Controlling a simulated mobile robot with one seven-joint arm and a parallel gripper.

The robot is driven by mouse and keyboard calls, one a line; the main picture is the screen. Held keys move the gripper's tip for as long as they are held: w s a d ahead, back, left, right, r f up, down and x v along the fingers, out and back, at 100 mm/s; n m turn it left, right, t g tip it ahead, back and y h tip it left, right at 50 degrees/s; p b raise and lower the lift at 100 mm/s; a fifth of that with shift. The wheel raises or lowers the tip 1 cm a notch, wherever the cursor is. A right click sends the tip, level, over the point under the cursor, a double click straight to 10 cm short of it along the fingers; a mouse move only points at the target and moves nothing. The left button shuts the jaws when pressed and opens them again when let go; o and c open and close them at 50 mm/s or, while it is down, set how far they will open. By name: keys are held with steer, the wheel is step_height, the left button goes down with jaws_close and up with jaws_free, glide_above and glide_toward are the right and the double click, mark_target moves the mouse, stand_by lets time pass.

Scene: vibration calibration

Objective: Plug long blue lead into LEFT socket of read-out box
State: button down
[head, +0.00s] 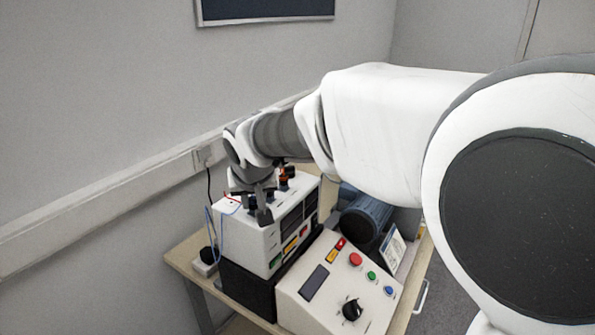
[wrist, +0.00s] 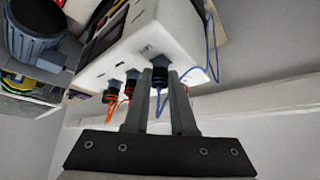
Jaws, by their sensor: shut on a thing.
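The read-out box (head: 251,232) is white and stands on a black block, with sockets along its top; its white top face also shows in the wrist view (wrist: 100,66). My gripper (wrist: 160,72) is shut on a black plug with a blue ring (wrist: 158,83), at the end socket of the row. The plug meets the box face; whether it is fully seated I cannot tell. The blue lead (wrist: 214,62) loops from it, and hangs beside the box in the head view (head: 221,235). A red plug (wrist: 131,82) and an orange plug (wrist: 111,95) stand in line beside it.
A white control console (head: 316,283) with coloured buttons and a black knob stands in front of the box. A dark blue motor (head: 364,220) lies to the right. A black mains plug (head: 208,256) sits at the table's left edge, near the wall.

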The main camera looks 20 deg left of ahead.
steer(key=shift+a+m+t+h+b, duration=0.15)
steer(key=shift+m+h+b, duration=0.15)
steer(key=shift+m+b, duration=0.35)
steer(key=shift+m+t+h+b, duration=0.15)
steer(key=shift+m+h+b, duration=0.15)
steer(key=shift+m+b, duration=0.3)
stand_by(0.4)
steer(key=shift+s+a+m+h+b, duration=0.1)
steer(key=shift+m+h+b, duration=0.35)
steer(key=shift+m, duration=0.3)
steer(key=shift+m+h, duration=0.25)
steer(key=shift+m, duration=0.35)
steer(key=shift+a+m+h, duration=0.2)
steer(key=shift+m+h, duration=0.5)
steer(key=shift+m, duration=0.2)
steer(key=shift+m+h+p, duration=0.4)
steer(key=shift+m+p, duration=0.15)
steer(key=shift+m, duration=0.15)
steer(key=shift+m, duration=0.4)
